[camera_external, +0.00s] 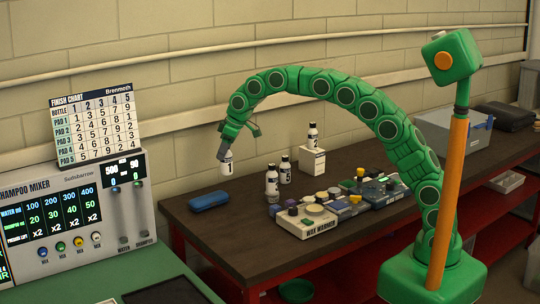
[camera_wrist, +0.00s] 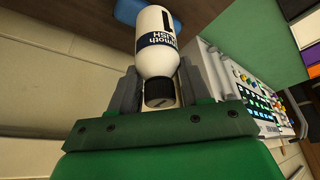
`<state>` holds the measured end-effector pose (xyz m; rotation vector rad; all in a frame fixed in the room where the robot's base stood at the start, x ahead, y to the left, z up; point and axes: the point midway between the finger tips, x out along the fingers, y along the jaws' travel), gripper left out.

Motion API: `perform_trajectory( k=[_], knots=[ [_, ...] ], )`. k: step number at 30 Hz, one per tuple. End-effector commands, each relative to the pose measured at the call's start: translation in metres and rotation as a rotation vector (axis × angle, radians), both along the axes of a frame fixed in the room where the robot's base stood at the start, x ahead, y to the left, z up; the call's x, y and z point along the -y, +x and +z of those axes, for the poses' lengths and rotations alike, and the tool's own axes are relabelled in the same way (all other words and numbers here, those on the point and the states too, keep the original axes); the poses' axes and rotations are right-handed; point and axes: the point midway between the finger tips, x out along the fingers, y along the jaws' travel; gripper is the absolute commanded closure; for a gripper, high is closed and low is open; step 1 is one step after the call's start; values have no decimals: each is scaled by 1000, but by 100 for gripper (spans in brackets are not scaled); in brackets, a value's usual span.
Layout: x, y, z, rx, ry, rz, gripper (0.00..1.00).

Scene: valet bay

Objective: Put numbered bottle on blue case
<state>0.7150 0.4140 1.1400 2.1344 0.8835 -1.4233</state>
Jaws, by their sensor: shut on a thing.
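My gripper (camera_external: 224,150) is shut on a white bottle (camera_external: 227,165) with a black cap and a numeral on its label, which looks like 1. It holds the bottle above the back left part of the dark table. In the wrist view the bottle (camera_wrist: 157,45) sits between the two grey fingers of my gripper (camera_wrist: 158,92), cap toward the palm. The blue case (camera_external: 209,200) lies closed on the table, below and a little left of the bottle, with a gap between them. The wrist view shows a blue patch (camera_wrist: 128,10) behind the bottle.
Several other bottles (camera_external: 272,183) stand to the right, one on a white box (camera_external: 312,161). A wax warmer (camera_external: 306,222) and several pads and tins sit on the table (camera_external: 225,250). The shampoo mixer (camera_external: 75,215) and finish chart (camera_external: 97,128) stand at left. Table around the case is clear.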

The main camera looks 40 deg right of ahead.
Motion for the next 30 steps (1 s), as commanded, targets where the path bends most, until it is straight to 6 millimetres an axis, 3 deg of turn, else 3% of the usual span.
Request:
perform_trajectory(
  k=[10, 21, 30],
  knots=[
    [-16, 28, -16, -2, -1, 0, 88],
    [-32, 55, -53, 0, -2, 1, 88],
    [-38, 65, -69, -3, -1, 0, 88]
  ],
)
